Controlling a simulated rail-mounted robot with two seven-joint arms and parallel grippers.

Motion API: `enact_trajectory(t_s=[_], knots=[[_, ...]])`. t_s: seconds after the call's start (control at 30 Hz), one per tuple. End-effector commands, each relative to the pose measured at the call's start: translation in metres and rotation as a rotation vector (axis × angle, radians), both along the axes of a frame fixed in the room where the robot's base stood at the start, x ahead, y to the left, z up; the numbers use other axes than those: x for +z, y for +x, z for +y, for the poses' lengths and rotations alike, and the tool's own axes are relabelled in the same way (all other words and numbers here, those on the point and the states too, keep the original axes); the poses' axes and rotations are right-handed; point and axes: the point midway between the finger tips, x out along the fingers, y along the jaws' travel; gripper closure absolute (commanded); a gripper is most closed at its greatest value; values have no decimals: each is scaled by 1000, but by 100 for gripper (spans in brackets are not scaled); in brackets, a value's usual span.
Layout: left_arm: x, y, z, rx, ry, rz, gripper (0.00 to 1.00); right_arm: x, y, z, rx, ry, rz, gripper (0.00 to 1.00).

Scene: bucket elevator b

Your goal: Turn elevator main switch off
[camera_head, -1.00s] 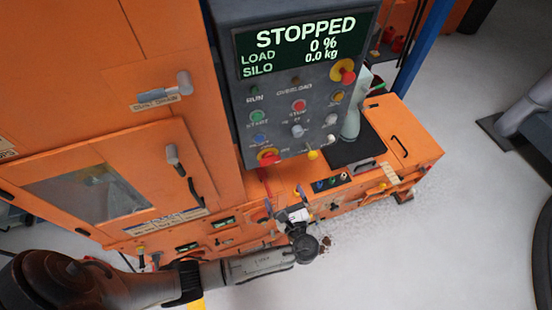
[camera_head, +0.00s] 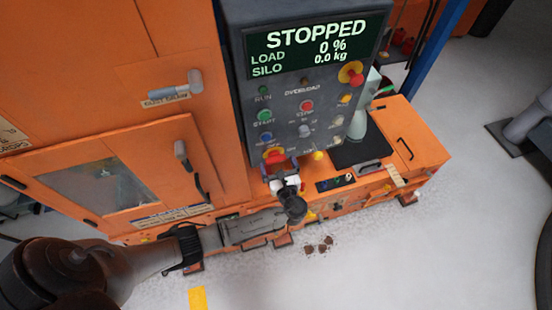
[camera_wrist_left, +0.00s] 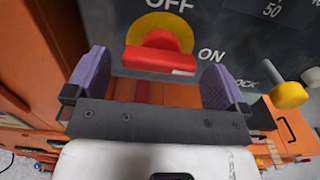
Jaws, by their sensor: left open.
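The main switch (camera_head: 274,156) is a red handle on a yellow round plate at the bottom left of the grey control panel (camera_head: 290,120). In the left wrist view the red handle (camera_wrist_left: 158,60) lies about level, its pale-marked end towards the ON label, with OFF above. My left gripper (camera_head: 280,166) is open at the switch, below it in the head view. In the wrist view its two purple-padded fingers (camera_wrist_left: 157,82) stand on either side of the handle, with gaps between; I cannot tell the depth. My right gripper is not in view.
The panel screen (camera_head: 312,47) reads STOPPED, 0 %, 0.0 kg. Several buttons and knobs sit close above the switch, and a yellow knob (camera_wrist_left: 289,95) is right of my fingers. The orange machine (camera_head: 110,120) fills the left. Open floor lies at the front right.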

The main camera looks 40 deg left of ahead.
Motion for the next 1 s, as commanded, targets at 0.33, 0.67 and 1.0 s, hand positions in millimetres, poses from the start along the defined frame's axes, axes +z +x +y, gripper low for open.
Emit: enact_trajectory(t_s=[0.33, 0.67, 1.0], knots=[[0, 12, 20, -1, -1, -1, 0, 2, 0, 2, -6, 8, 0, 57], [0, 13, 21, -1, -1, 0, 2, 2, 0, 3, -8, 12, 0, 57], [0, 13, 20, -1, -1, 1, 34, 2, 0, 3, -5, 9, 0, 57]])
